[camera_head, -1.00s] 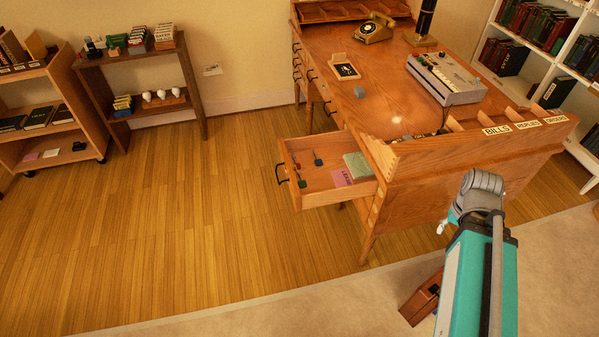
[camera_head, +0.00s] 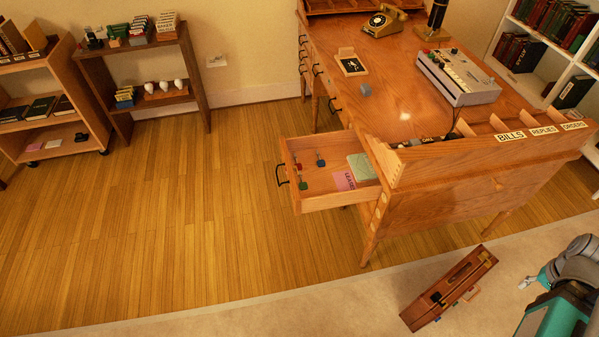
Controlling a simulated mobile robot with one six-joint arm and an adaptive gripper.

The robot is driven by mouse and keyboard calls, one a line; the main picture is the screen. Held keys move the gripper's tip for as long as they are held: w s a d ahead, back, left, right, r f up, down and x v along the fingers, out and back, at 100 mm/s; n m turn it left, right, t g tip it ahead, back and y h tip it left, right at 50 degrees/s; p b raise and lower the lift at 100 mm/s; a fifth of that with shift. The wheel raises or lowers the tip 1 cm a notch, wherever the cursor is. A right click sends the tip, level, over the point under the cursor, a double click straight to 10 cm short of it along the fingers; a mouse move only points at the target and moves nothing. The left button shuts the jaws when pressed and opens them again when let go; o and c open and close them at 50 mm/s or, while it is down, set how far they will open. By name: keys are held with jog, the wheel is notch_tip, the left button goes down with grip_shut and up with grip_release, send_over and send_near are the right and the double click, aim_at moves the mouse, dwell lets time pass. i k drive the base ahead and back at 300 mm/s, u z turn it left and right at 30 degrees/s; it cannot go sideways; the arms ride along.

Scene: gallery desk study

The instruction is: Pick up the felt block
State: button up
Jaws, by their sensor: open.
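A small grey block (camera_head: 365,90), which looks like the felt block, sits on the wooden desk top (camera_head: 400,110). My gripper (camera_head: 526,283) is at the lower right, over the pale carpet and well apart from the desk and block. It is open, and I see nothing held in it. Its fingers are small and partly hidden by my arm.
An open drawer (camera_head: 310,203) juts left from the desk, holding small items. A grey machine (camera_head: 458,77), a telephone (camera_head: 384,20) and a labelled sorter (camera_head: 510,136) are on the desk. A wooden case (camera_head: 448,290) lies on the carpet.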

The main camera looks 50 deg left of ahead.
aim_at(366, 89)
jog(key=z, duration=0.1)
jog(key=k, duration=1.05)
jog(key=u, duration=1.6)
jog(key=i, duration=0.55)
jog(key=u, duration=0.05)
